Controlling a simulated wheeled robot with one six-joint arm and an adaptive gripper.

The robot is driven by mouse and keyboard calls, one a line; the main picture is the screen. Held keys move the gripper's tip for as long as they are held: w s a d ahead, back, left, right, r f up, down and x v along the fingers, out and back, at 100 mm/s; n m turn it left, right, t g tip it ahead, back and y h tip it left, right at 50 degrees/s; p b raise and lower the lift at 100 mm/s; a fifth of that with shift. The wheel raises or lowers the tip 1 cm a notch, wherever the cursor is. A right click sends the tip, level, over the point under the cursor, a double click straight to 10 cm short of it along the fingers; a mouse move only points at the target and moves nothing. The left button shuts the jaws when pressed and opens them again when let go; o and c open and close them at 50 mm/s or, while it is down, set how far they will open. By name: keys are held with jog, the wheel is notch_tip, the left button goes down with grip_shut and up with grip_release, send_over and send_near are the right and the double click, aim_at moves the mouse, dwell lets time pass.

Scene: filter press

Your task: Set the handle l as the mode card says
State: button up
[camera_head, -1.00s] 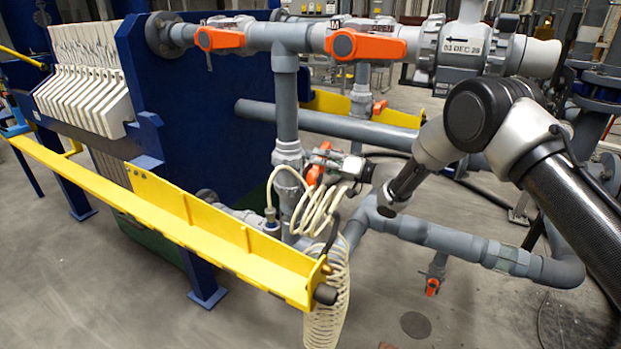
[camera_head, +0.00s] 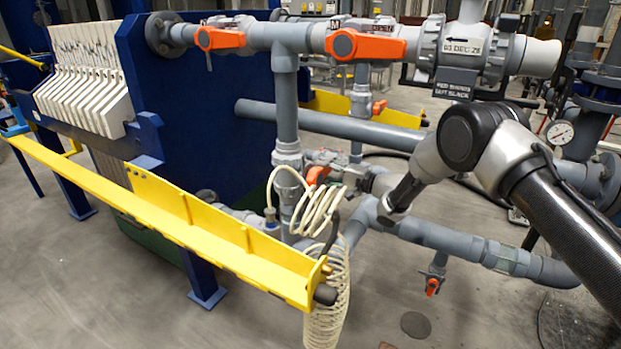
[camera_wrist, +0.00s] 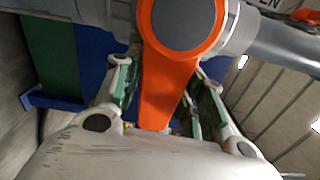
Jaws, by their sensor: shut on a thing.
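In the wrist view, an orange lever handle (camera_wrist: 172,75) with a round grey cap runs down between the two fingers of my gripper (camera_wrist: 160,80). The green-lined pads are on both sides of the lever, and my gripper is shut on it. In the head view my gripper (camera_head: 328,168) is at the low valve beside the upright grey pipe; a little of its orange handle (camera_head: 317,176) shows, and the rest is hidden by the gripper and hose. I cannot tell which handle is l, and no mode card is readable.
Two orange handles (camera_head: 220,39) (camera_head: 366,46) lie along the upper pipe. A coiled cream hose (camera_head: 318,212) hangs close to my gripper. A yellow rail (camera_head: 190,225) runs in front. A dark lettered plate (camera_head: 454,90) and a gauge (camera_head: 560,132) are at right.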

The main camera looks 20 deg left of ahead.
aim_at(327, 172)
jog(key=o, duration=1)
jog(key=shift+d+f, duration=0.15)
jog(key=shift+f, duration=0.25)
jog(key=shift+o, duration=0.8)
jog(key=shift+r, duration=0.15)
jog(key=shift+s+d+r, duration=0.1)
jog(key=shift+s+d, duration=0.05)
jog(key=shift+d, duration=1.55)
jog(key=shift+s+d+r, duration=0.1)
jog(key=shift+s+d, duration=0.05)
jog(key=shift+d, duration=1.5)
